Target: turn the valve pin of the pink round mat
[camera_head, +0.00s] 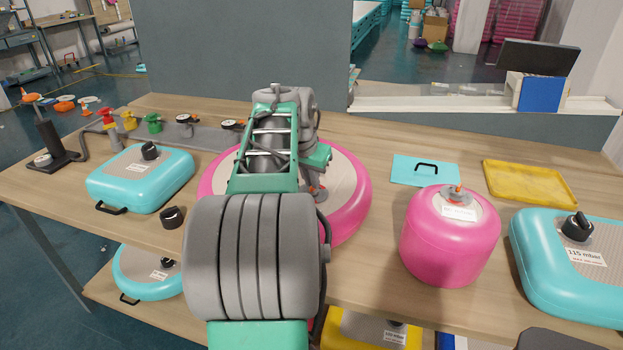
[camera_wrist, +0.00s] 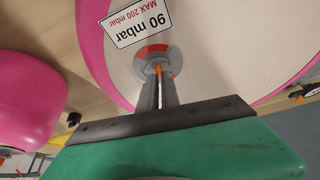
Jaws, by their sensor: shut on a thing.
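The pink round mat (camera_head: 350,212) lies on the wooden table, partly hidden behind my arm in the head view. In the wrist view its pink rim (camera_wrist: 97,45) and pale top show, with a "90 mbar, MAX 200 mbar" label (camera_wrist: 138,22). Its valve is a grey round fitting with red marks (camera_wrist: 152,52) and an orange valve pin (camera_wrist: 158,69). My gripper (camera_wrist: 157,76) is shut on the valve pin, its fingers pointing at the valve. The fingers hide most of the pin. In the head view my gripper (camera_head: 316,183) is over the mat's top.
A tall pink round cushion (camera_head: 450,240) stands to the right, with a turquoise cushion (camera_head: 570,265) beyond it. Another turquoise cushion (camera_head: 140,180) and a loose black knob (camera_head: 172,217) are at left. A manifold with coloured valves (camera_head: 150,126) runs along the back left. A yellow tray (camera_head: 530,183) lies back right.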

